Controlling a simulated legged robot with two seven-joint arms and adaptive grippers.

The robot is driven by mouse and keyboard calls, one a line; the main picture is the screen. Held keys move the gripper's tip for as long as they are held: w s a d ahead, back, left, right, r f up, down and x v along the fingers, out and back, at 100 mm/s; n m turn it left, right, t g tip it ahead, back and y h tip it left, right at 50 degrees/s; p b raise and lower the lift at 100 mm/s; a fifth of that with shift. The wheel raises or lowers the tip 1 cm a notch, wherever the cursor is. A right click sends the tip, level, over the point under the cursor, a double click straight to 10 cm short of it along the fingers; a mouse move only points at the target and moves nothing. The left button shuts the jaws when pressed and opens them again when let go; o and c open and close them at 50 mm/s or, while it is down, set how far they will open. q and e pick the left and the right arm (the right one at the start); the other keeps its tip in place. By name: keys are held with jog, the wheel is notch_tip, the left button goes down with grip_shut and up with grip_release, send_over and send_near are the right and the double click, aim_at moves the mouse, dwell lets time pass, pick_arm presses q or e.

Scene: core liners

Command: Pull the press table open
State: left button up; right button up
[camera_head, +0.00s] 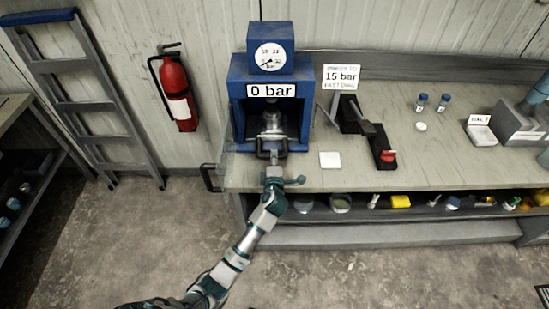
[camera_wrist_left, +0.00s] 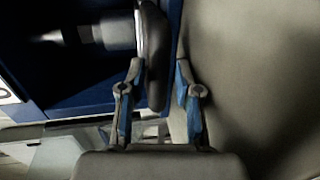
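The blue press (camera_head: 271,75) stands at the left end of the workbench, with a round gauge on top and a "0 bar" sign. Its press table has a dark handle (camera_head: 272,146) at the front, below a metal cylinder (camera_head: 272,122) inside the frame. My left gripper (camera_head: 274,168) is at the front of the press, by this handle. In the left wrist view the fingers (camera_wrist_left: 158,72) are apart, with the dark handle bar (camera_wrist_left: 153,55) between their tips, closer to the left finger. Contact with the bar cannot be told. My right gripper is not in view.
The workbench (camera_head: 440,165) holds a "15 bar" sign (camera_head: 341,78), a black lever device with a red part (camera_head: 386,156), a white square (camera_head: 330,160) and small vials (camera_head: 421,102). A shelf below holds small items. The floor (camera_head: 130,235) before the bench is clear.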

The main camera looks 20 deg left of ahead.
pick_arm(q)
jog(key=shift+w+a+f, duration=0.15)
jog(key=shift+w+a, duration=0.1)
jog(key=shift+w, duration=0.25)
jog(key=shift+w+a, duration=0.25)
jog(key=shift+a, duration=0.15)
jog(key=shift+d, duration=0.15)
grip_shut()
jog(key=shift+d, duration=0.1)
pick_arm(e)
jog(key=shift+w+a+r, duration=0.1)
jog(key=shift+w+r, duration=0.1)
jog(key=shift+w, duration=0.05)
pick_arm(q)
jog(key=shift+s, duration=0.15)
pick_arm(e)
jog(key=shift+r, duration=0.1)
